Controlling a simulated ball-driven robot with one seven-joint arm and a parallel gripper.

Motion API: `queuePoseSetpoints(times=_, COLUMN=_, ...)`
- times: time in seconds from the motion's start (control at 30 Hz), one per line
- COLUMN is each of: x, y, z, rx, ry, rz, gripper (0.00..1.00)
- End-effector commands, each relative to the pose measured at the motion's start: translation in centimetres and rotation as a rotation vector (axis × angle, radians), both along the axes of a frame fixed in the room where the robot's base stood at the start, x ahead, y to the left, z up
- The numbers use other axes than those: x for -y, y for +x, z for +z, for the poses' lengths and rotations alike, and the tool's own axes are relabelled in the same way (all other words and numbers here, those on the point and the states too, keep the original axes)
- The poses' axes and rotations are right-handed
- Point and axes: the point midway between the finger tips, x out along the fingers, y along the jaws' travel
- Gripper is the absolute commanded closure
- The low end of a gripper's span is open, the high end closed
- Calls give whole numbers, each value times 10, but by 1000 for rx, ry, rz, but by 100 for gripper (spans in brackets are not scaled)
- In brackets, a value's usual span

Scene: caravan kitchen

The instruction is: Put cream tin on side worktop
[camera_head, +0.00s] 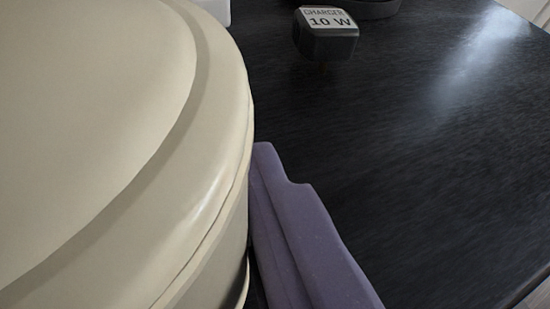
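The cream tin (110,130) is round, with a stepped rim, and fills the left of the view very close to the camera. Its left side is out of frame. One lilac finger of my gripper (300,232) shows just right of the tin, and the tin's edge hides part of it. The finger lies along the tin's right side and looks to be at or very near it. The other finger is not visible, so I cannot tell whether the tin is gripped. A black worktop (440,180) lies beyond; I cannot tell if it is the side worktop.
A dark charger block (327,45) with a white "CHARGER 10 W" label is at the top centre. Behind it is part of a dark round object (372,8). A bit of a white object (216,10) shows behind the tin. The worktop's right and middle are clear.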

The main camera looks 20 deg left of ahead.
Motion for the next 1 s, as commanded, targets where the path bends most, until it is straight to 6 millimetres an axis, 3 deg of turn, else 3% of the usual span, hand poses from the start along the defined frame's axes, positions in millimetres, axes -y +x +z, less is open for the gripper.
queuePoseSetpoints(times=0.1, x=4, y=16, z=-2, rx=1, ry=0, rz=0, gripper=65)
queuePoseSetpoints(times=0.37, x=8, y=34, z=-3, rx=2, ry=0, rz=-1, gripper=65)
queuePoseSetpoints(times=0.6, x=8, y=33, z=-38, rx=-3, ry=2, rz=-1, gripper=65)
queuePoseSetpoints(times=0.97, x=8, y=33, z=-40, rx=0, ry=0, rz=0, gripper=65)
queuePoseSetpoints(times=1.0, x=8, y=33, z=-41, rx=-1, ry=-1, rz=0, gripper=32)
